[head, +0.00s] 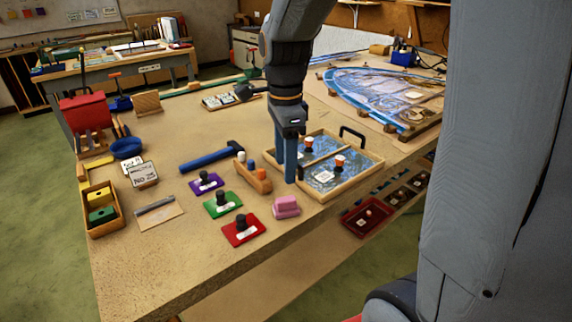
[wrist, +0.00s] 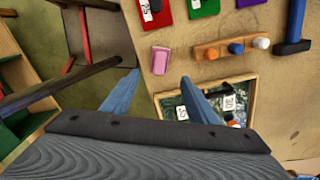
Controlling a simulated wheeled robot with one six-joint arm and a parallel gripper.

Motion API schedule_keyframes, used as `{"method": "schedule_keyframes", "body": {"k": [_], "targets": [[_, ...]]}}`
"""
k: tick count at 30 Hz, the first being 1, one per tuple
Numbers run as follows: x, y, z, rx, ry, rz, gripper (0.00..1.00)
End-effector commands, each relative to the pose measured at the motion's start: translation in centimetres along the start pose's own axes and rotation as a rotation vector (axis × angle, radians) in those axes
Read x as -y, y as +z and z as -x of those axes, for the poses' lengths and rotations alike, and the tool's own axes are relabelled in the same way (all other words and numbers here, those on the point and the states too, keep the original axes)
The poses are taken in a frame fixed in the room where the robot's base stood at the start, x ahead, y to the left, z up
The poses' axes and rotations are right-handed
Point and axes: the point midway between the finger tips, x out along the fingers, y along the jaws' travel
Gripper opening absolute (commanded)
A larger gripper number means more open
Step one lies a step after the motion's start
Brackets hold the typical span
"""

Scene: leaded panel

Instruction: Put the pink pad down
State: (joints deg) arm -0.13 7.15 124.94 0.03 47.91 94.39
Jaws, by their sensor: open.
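The pink pad (head: 286,207) lies on the wooden workbench near its front edge, right of the red card and in front of the small peg block. In the wrist view the pink pad (wrist: 160,60) shows just past the fingertips, about midway between them, with bare bench around it. My gripper (head: 286,174) has two blue fingers pointing down over the bench, above and behind the pad in the head view. In the wrist view my gripper (wrist: 160,77) is open, its fingers wide apart with nothing between them. It is clear of the pad.
A wooden tray (head: 352,188) with a black handle stands close at the right. The peg block (head: 260,181), red card (head: 243,232), green card (head: 218,208) and blue hammer (head: 208,158) lie to the left. Bare bench lies in front of the cards.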

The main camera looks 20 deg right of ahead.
Motion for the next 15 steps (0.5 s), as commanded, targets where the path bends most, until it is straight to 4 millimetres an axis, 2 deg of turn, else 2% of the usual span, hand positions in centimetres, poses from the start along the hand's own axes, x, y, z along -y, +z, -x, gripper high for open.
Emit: {"method": "schedule_keyframes", "body": {"k": [5, 8, 15], "targets": [[-0.9, -0.1, -0.6, 0.0, -0.01, 0.152, 0.53], [-2.1, -0.2, -1.7, -0.002, -0.023, 0.36, 0.53], [-5.5, -0.4, -4.8, -0.027, -0.066, 0.969, 0.53]]}}
